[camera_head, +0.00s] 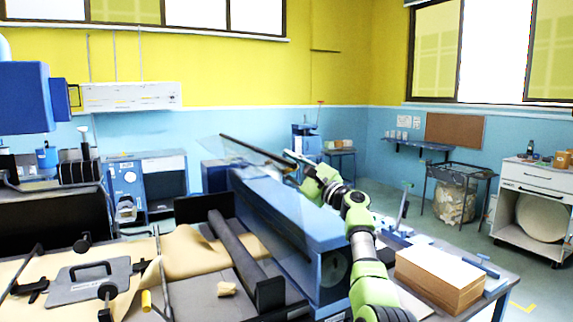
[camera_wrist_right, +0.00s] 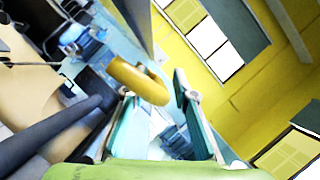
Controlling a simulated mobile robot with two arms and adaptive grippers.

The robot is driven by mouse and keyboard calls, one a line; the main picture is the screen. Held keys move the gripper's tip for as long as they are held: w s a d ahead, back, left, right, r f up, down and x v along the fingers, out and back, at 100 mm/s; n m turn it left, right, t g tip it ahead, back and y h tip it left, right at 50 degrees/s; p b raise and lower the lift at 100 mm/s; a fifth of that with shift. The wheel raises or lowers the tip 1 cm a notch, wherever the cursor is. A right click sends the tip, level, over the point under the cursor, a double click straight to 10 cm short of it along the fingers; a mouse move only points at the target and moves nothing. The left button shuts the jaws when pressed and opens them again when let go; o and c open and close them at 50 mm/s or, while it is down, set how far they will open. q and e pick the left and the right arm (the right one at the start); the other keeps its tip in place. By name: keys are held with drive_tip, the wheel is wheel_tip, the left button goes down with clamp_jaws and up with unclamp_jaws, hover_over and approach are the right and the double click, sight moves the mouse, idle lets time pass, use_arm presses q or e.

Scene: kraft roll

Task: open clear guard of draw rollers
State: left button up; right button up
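The clear guard (camera_head: 232,148) is a see-through panel with a dark bar along its edge, tilted up above the blue machine housing in the head view. My right gripper (camera_head: 296,163) is at the right end of that bar. In the right wrist view its teal fingers (camera_wrist_right: 155,88) stand apart. A curved yellow handle (camera_wrist_right: 135,78) shows at the fingertips, between them; whether they touch it I cannot tell. A dark roller (camera_head: 236,250) lies left of the blue housing; a dark roller (camera_wrist_right: 55,135) also shows in the wrist view. My left gripper is not in view.
Brown kraft paper (camera_head: 195,250) runs over the machine bed, with a grey handled plate (camera_head: 92,283) on it. A stack of brown sheets (camera_head: 440,278) sits on a table at right. The blue housing (camera_head: 290,220) stands below my right arm.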

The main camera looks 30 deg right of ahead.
drive_tip(key=shift+f, duration=0.1)
drive_tip(key=shift+v, duration=0.8)
drive_tip(key=v, duration=1)
drive_tip(key=shift+s, duration=0.15)
drive_tip(key=shift+d+f, duration=0.1)
